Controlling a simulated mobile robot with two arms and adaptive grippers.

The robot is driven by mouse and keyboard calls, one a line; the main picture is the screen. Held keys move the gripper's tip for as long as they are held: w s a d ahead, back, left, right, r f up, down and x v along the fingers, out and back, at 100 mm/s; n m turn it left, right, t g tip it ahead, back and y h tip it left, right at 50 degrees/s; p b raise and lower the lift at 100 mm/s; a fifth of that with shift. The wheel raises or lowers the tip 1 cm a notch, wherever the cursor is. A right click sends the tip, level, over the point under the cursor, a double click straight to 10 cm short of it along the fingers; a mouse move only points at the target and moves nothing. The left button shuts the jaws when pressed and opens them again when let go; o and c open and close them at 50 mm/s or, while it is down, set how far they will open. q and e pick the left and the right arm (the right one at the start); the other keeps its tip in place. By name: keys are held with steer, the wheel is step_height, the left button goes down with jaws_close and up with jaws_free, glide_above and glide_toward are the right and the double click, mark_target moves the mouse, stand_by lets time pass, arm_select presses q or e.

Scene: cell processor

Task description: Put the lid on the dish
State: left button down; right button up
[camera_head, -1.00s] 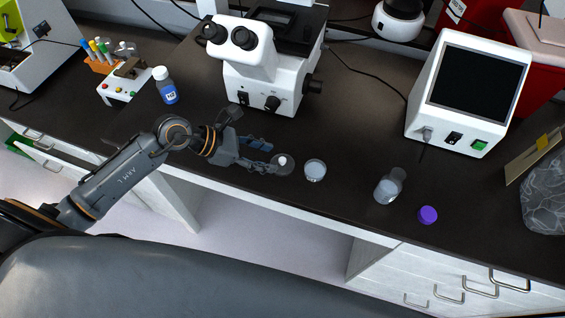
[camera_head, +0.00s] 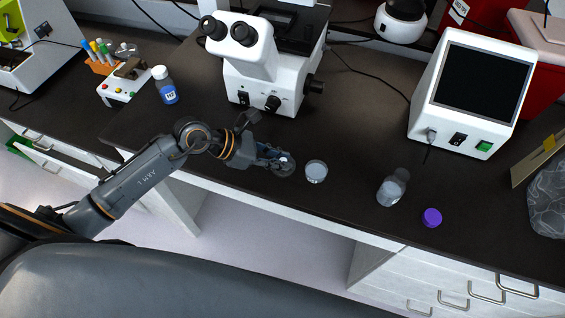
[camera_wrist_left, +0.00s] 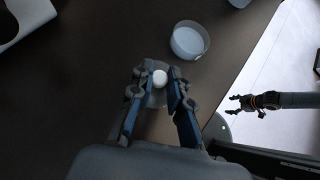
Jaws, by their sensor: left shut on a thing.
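The dish (camera_head: 316,171) is a small round clear dish with pale contents, open on top, on the dark bench. It shows at the top of the left wrist view (camera_wrist_left: 188,40). The lid (camera_head: 285,170) is a clear disc with a white knob (camera_wrist_left: 160,77), just left of the dish in the head view and apart from it. My left gripper (camera_head: 281,160) is shut on the lid, its blue-padded fingers around the knob. I cannot tell whether the lid touches the bench. My right gripper (camera_wrist_left: 236,106) is open and empty at the right of the left wrist view.
A clear bottle (camera_head: 391,188) and a purple cap (camera_head: 432,217) stand right of the dish. The microscope (camera_head: 262,70) stands behind, and a white box with a screen (camera_head: 472,95) at the right. The bench around the dish is clear.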

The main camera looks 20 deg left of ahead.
arm_select(q)
steer(key=shift+s+f, duration=0.25)
steer(key=shift+f, duration=0.3)
arm_select(e)
steer(key=shift+d, duration=0.3)
arm_select(q)
steer(key=shift+r, duration=0.15)
steer(key=r+p, duration=0.2)
steer(key=r, duration=0.1)
steer(key=r+p, duration=0.2)
steer(key=r, duration=0.1)
steer(key=shift+w+a+r, duration=0.1)
steer(key=shift+w, duration=0.1)
arm_select(e)
steer(key=r, duration=0.4)
steer(key=shift+d, duration=0.25)
